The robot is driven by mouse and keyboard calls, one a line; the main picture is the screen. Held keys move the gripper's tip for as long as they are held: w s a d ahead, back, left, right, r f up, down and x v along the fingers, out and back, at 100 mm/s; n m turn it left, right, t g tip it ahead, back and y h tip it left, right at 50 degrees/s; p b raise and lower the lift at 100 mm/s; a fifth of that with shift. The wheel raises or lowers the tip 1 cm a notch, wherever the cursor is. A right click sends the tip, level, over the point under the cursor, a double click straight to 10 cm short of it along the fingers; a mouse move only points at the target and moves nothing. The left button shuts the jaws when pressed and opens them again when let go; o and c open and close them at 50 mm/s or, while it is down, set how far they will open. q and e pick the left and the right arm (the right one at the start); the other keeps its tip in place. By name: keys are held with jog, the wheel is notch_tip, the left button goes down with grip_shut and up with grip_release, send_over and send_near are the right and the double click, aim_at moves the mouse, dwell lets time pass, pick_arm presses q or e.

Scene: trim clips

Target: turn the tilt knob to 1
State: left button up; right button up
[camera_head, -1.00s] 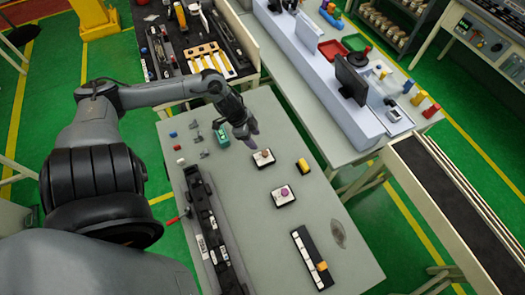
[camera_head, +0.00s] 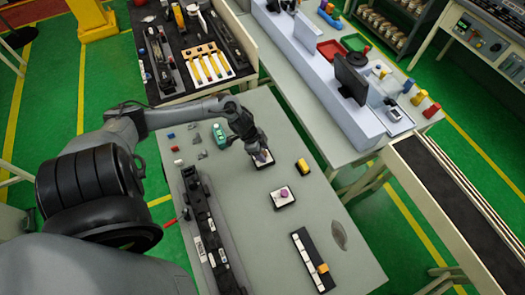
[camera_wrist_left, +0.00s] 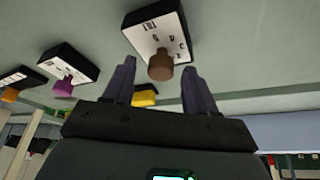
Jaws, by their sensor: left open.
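A brown knob (camera_wrist_left: 160,66) stands on a small white-faced panel with a black base (camera_wrist_left: 153,35). Its small label seems to read TILT, and letters or marks surround the knob; its setting cannot be told. In the head view this panel (camera_head: 254,165) is partly covered by my left gripper (camera_head: 259,156). In the left wrist view my left gripper (camera_wrist_left: 158,72) is open, with its two dark fingers pointing toward the panel and the knob between their tips in the picture. Contact cannot be told. My right gripper is not in view.
A second panel with a purple knob (camera_head: 283,193) and a slider panel with an orange handle (camera_head: 322,268) lie nearer on the grey table (camera_head: 270,240). A yellow block (camera_head: 302,166), a green device (camera_head: 220,135) and a long black rail (camera_head: 205,225) surround them.

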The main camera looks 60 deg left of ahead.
pick_arm(q)
jog(key=shift+c, duration=0.3)
jog(key=c, duration=1)
